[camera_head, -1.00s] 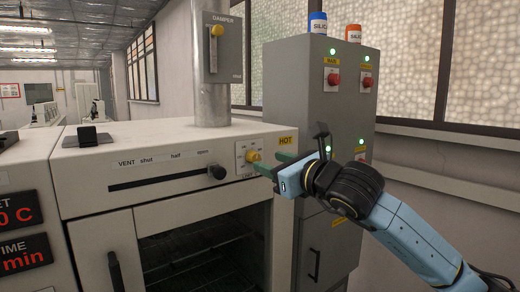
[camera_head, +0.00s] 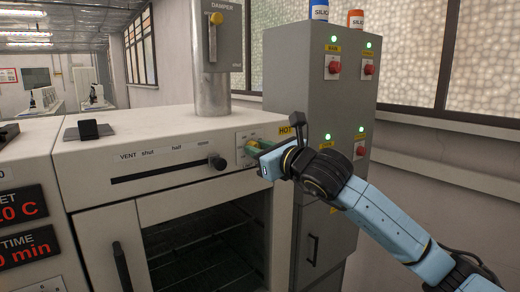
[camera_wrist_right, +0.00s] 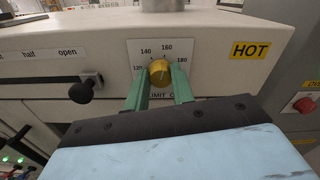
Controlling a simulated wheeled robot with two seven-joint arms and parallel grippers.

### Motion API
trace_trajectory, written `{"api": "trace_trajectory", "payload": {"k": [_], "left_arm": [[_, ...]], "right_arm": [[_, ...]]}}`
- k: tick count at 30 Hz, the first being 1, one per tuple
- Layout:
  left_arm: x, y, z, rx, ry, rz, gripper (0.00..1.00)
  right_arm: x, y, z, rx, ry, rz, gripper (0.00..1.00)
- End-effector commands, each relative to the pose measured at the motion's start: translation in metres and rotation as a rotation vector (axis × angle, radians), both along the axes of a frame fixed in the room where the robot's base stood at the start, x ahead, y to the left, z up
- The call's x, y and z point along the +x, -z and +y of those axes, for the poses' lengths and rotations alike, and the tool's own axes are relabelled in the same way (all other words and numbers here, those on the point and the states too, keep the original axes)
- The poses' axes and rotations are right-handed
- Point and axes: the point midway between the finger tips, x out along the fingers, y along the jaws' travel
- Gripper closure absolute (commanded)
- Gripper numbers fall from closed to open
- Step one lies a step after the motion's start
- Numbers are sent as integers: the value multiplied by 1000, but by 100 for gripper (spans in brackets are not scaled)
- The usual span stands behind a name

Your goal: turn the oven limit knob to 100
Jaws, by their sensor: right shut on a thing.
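The oven limit knob (camera_wrist_right: 160,73) is a yellow round knob on a white dial plate (camera_wrist_right: 136,48) on the oven's front. In the right wrist view the marks 120, 140, 160 and 180 show around it. The mark 100 is not visible, and the knob's exact setting is too small to read. My right gripper (camera_wrist_right: 160,85) is shut on the knob, with one green finger on each side. In the head view the gripper (camera_head: 258,148) reaches the dial plate from the right and partly covers the knob. My left gripper is not in view.
The vent slider's black knob (camera_head: 217,163) sits left of the dial. A yellow HOT label (camera_wrist_right: 250,50) is right of it. A grey cabinet (camera_head: 310,100) with red buttons stands close on the right. The damper box (camera_head: 223,45) and its duct rise above the oven.

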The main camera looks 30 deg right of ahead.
Motion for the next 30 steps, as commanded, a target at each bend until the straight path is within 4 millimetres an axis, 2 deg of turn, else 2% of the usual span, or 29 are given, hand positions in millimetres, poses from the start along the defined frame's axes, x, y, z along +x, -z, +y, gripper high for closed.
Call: {"api": "trace_trajectory", "payload": {"k": [8, 14, 30], "left_arm": [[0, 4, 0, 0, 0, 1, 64], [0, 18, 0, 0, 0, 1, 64], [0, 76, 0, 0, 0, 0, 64]], "right_arm": [[0, 1, 0, -18, 0, -2, 99], [0, 2, 1, -93, -1, -10, 99], [-1, 3, 2, -564, 1, -48, 99]]}}
